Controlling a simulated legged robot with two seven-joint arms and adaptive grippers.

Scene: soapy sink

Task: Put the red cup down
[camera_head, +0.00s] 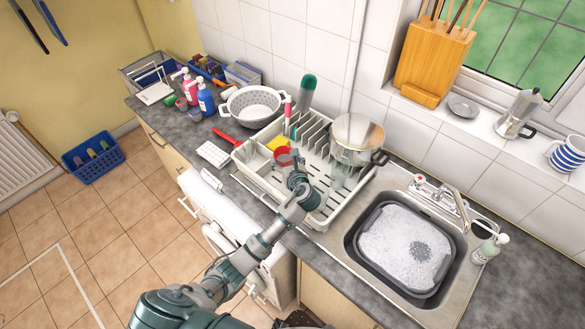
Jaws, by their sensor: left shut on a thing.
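The red cup (283,157) is over the near-left part of the white dish rack (318,218), beside a yellow item (277,143). My left gripper (291,168) reaches up from below and is shut on the cup. The gripper hides the cup's near side and its underside, so I cannot tell whether the cup touches the rack. My right gripper is not in view.
A steel pot (357,139) stands on the rack's right side. A colander (254,105) is behind left. The sink holds a grey basin of suds (405,250). A red-handled utensil (227,137) and white tray (213,154) lie left of the rack.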

